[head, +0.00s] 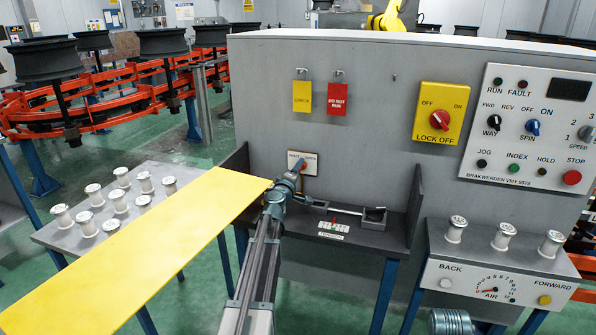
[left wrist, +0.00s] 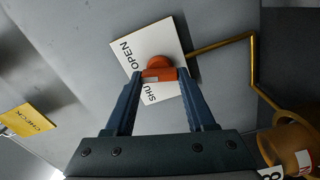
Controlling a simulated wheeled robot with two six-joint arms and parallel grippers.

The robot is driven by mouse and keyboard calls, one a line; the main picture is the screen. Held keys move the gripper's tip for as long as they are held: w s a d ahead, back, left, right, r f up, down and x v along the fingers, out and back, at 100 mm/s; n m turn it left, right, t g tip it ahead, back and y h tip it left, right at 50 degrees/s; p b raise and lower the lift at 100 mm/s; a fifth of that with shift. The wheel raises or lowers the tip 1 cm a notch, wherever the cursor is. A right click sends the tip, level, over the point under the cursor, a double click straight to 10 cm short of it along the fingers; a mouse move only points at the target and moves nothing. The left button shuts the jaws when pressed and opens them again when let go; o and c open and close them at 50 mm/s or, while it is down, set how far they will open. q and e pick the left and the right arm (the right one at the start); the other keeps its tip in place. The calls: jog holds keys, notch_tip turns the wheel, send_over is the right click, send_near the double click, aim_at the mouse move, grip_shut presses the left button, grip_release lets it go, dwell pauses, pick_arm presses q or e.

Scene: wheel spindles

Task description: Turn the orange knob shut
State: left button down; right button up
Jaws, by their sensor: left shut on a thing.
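The orange knob (left wrist: 159,62) sits on a white plate (left wrist: 129,60) lettered OPEN and SHUT, fixed to the grey panel. In the left wrist view, the fingers of my left gripper (left wrist: 158,75) close on the knob's bar from both sides. In the head view, the plate (head: 293,158) is partly covered by my left gripper (head: 299,168), which reaches up to it from below. Which word the knob points to cannot be told. My right gripper is not in view.
Yellow and red tags (head: 302,97) hang above the plate. A yellow lock-off switch (head: 440,112) and a control panel (head: 540,130) are to the right. A grey shelf (head: 360,245) lies below the knob. Tables with spindles (head: 62,216) stand to either side.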

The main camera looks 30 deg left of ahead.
pick_arm(q)
jog(key=n, duration=1.2)
jog(key=shift+f, duration=0.2)
jog(key=shift+n, duration=0.3)
jog(key=shift+c, duration=1.2)
grip_release()
jog(key=shift+s, duration=0.1)
jog(key=v, duration=1.3)
jog(key=shift+s+d, duration=0.2)
jog(key=shift+s, duration=0.05)
